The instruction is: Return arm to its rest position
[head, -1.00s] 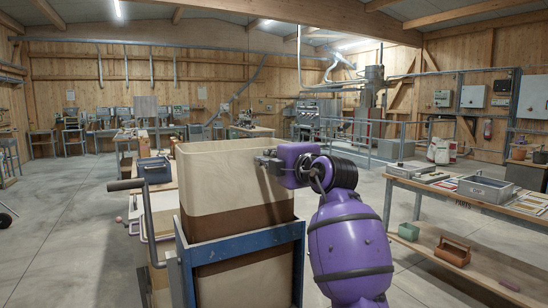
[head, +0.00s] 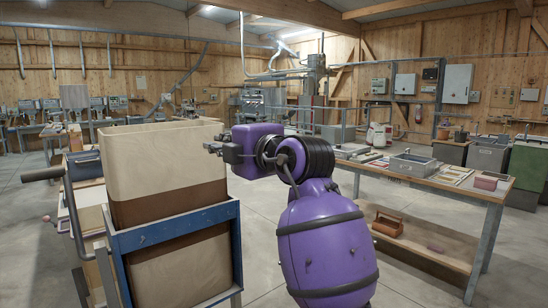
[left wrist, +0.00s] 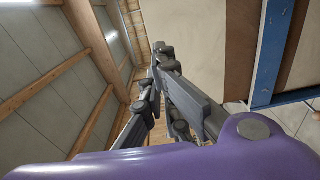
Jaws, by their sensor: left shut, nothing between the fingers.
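My left arm is purple, and its dark gripper (head: 213,148) shows in the head view at the upper right edge of a tall beige and brown bin (head: 165,170). In the left wrist view the gripper's fingers (left wrist: 160,55) are shut with nothing between them. The bin's pale and brown side (left wrist: 205,40) shows beside the fingers there. I cannot tell how wide the gap between gripper and bin is. My right gripper is not in view.
The bin stands in a blue frame (head: 172,225) on a cart with a dark handle (head: 47,173). Grey floor (head: 405,285) lies open between bench and arm.

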